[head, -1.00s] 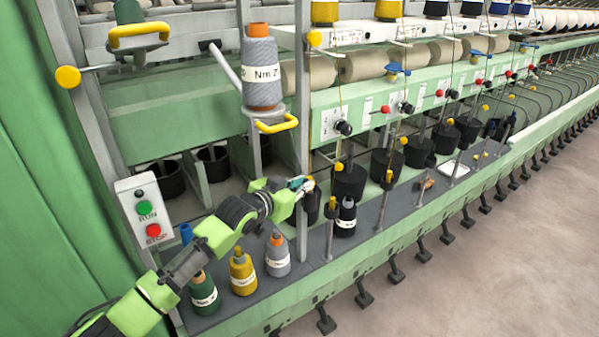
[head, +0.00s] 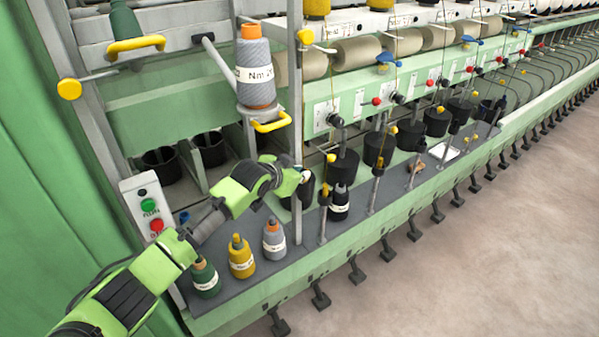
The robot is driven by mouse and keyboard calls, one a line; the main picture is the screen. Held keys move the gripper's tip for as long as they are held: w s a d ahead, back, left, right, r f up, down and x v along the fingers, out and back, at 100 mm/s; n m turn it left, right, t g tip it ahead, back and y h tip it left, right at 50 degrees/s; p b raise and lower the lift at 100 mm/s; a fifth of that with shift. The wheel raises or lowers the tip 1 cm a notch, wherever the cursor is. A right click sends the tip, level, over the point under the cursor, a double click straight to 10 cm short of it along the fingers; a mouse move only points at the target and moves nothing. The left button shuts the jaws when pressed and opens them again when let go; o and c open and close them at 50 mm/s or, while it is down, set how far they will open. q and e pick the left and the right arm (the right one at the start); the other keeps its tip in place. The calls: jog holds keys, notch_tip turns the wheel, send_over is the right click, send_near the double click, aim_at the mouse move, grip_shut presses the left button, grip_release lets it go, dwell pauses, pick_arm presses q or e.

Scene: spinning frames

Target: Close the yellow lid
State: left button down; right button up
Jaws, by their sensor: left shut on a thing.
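My left arm comes in from the lower left, and my left gripper (head: 304,177) is at the thin upright post, above the nearest dark pot (head: 297,197) on the machine's front shelf. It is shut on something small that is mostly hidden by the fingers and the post. I cannot clearly make out a yellow lid there. A small yellow-orange piece (head: 325,190) sits on a stand just right of the gripper. Another small yellow knob (head: 331,158) is higher up, by the second pot (head: 343,169). My right gripper is not in view.
Green (head: 205,277), yellow (head: 241,257) and grey (head: 274,239) bobbins stand on the shelf below my arm. A yellow handle (head: 272,126) juts out above. The floor (head: 480,260) at right is clear.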

pick_arm(q)
jog(key=c, duration=2)
grip_release()
jog(key=shift+c, duration=0.2)
jog(key=v, duration=1.2)
